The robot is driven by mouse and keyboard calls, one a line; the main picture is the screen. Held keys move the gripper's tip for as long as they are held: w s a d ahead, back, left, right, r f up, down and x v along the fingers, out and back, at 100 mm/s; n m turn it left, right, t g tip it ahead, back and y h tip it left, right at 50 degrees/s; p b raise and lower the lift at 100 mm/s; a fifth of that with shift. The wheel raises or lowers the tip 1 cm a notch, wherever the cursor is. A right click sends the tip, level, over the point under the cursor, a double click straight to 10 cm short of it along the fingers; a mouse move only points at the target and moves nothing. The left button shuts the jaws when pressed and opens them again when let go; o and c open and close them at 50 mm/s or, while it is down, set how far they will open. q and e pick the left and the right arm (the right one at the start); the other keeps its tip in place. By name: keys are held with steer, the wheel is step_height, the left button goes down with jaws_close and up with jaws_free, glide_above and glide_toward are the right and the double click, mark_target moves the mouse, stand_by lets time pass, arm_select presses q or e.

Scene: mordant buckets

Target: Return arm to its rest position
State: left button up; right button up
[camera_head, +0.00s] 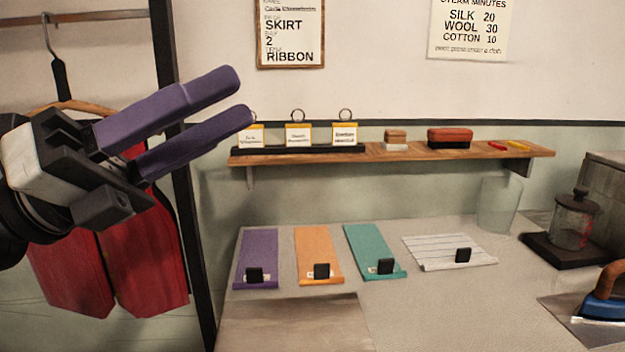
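My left gripper (234,99) is raised at the left of the head view, with its arm coming in from the left edge. Its two purple fingers point right and slightly up, with a clear gap and nothing between them. It is in front of the dark upright post and partly covers a red garment (146,262) hanging behind it. My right gripper is not in view.
A wooden shelf (400,152) holds several tags, small blocks and brushes. The grey table (390,318) below bears purple (259,250), orange (315,248), teal (366,245) and striped white (437,247) cloths. A glass (497,204), a lidded jar (573,222) and an iron (603,302) stand right.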

arm_select(q)
steer(key=w+a+f+n+t+y, duration=0.5)
steer(key=n+t+y, duration=0.3)
steer(key=n, duration=0.6)
steer(key=w+a+f+n+t+y, duration=0.3)
steer(key=a+f+n+t+y, duration=0.45)
steer(key=n, duration=0.65)
steer(key=a+f+n+g+y, duration=0.3)
steer(key=f+n+y, duration=0.1)
steer(key=f, duration=0.4)
steer(key=a+f+n+g+y, duration=0.2)
steer(key=f+n+g+y, duration=0.15)
steer(key=f, duration=0.55)
steer(key=s+f+n+g, duration=0.3)
steer(key=s+f+g, duration=0.45)
steer(key=f, duration=0.85)
steer(key=s+d+f+g+h, duration=0.1)
steer(key=s+d+f+g, duration=0.15)
steer(key=s+f, duration=0.45)
steer(key=s+d+f+g+h, duration=0.1)
steer(key=s+d+f+g, duration=0.2)
steer(key=s, duration=0.8)
steer(key=w+d+f+t+h, duration=0.1)
steer(key=d+f+t, duration=0.1)
steer(key=f, duration=0.4)
steer(key=w+d+f+t+h, duration=0.1)
steer(key=w+d+f+t, duration=0.1)
steer(key=f, duration=0.4)
steer(key=shift+w+d+f+t, duration=0.3)
steer(key=shift+d, duration=0.2)
